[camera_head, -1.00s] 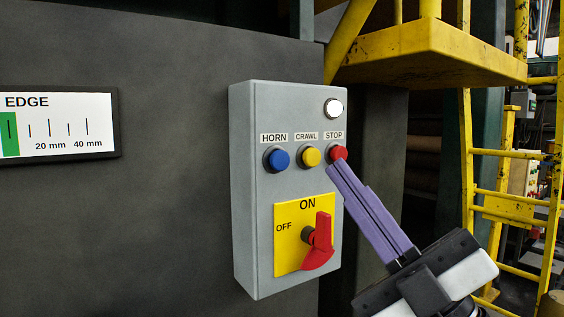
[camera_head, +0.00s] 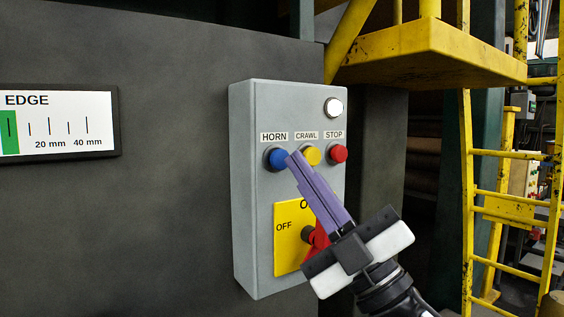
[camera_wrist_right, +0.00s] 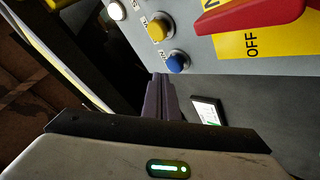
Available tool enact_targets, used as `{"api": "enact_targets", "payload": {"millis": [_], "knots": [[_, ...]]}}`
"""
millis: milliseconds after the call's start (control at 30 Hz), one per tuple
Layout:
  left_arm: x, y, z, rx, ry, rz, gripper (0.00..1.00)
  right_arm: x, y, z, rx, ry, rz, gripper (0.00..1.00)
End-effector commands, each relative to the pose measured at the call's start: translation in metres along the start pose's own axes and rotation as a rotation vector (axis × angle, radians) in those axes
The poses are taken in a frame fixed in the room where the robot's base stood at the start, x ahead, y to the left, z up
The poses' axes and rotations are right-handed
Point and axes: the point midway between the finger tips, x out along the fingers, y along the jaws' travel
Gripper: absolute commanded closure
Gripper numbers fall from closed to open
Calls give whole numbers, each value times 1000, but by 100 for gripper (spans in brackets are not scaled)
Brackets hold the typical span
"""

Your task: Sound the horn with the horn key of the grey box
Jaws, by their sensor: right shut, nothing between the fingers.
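The grey box (camera_head: 245,200) is fixed upright on a dark panel. Its blue horn key (camera_head: 277,158), under the HORN label, is at the left of a row with the yellow crawl key (camera_head: 312,156) and red stop key (camera_head: 338,154). My right gripper (camera_head: 291,156) is shut and empty, its purple fingertips at the blue key's right edge in the head view. In the right wrist view the blue key (camera_wrist_right: 177,62) lies just beyond the fingertips (camera_wrist_right: 160,76), slightly right. Whether they touch it I cannot tell. My left gripper is not in view.
Below the keys, my gripper partly hides a red rotary handle (camera_head: 318,243) on a yellow plate (camera_head: 284,255). A white lamp (camera_head: 333,107) is at the box's upper right. An EDGE gauge (camera_head: 75,105) is at left; a yellow ladder (camera_head: 468,200) and platform stand at right.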

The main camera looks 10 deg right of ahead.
Motion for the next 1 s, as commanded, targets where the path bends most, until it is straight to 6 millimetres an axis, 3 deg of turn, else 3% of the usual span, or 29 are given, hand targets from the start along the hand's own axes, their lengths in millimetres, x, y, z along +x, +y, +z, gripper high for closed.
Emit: {"api": "enact_targets", "payload": {"millis": [1000], "knots": [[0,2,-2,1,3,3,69,3,-2,2,0,0,0,100]]}}
